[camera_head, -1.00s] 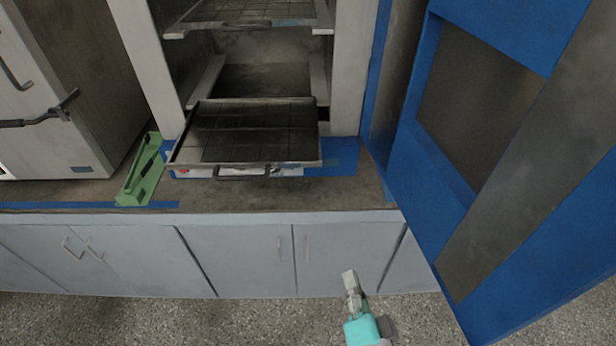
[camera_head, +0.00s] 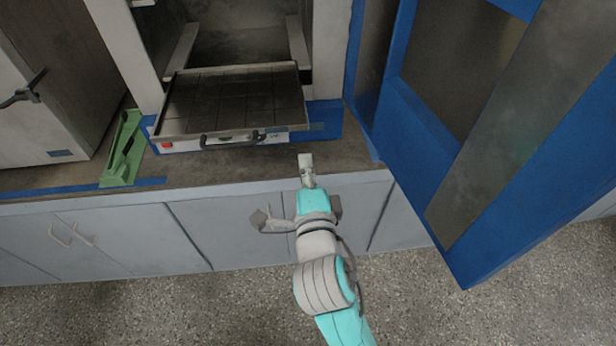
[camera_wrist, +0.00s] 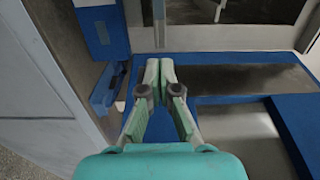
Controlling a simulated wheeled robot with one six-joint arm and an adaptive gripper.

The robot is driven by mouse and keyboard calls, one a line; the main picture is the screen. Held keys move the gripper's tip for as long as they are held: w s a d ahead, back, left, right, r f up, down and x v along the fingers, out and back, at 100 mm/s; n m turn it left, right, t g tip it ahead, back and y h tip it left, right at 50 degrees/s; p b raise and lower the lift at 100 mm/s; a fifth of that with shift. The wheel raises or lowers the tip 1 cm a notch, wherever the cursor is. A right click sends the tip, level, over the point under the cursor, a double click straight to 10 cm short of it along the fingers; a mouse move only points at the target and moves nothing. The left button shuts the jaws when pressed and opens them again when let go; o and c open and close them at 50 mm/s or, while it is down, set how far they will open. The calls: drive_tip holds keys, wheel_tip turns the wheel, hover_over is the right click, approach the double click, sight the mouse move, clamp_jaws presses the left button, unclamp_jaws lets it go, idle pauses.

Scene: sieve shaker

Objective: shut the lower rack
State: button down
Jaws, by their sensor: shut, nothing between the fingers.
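The lower rack (camera_head: 232,98), a dark gridded tray with a light rim, is pulled out of the open cabinet over the counter. Its dark bar handle (camera_head: 230,139) is on the front edge. My gripper (camera_head: 306,158) is shut and empty, to the right of the handle and apart from it, near the counter's front edge. In the wrist view my two pale green fingers (camera_wrist: 159,62) are together with nothing between them. I cannot make out the rack for certain in that view.
The blue-framed cabinet door (camera_head: 430,130) stands open on the right, close to my arm's side. A green holder (camera_head: 122,150) lies on the counter left of the rack. A grey appliance (camera_head: 40,125) stands at the far left. The counter (camera_head: 215,162) before the rack is clear.

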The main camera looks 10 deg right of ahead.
sight(300, 128)
drive_tip(key=w, duration=0.8)
drive_tip(key=shift+w+d, duration=0.15)
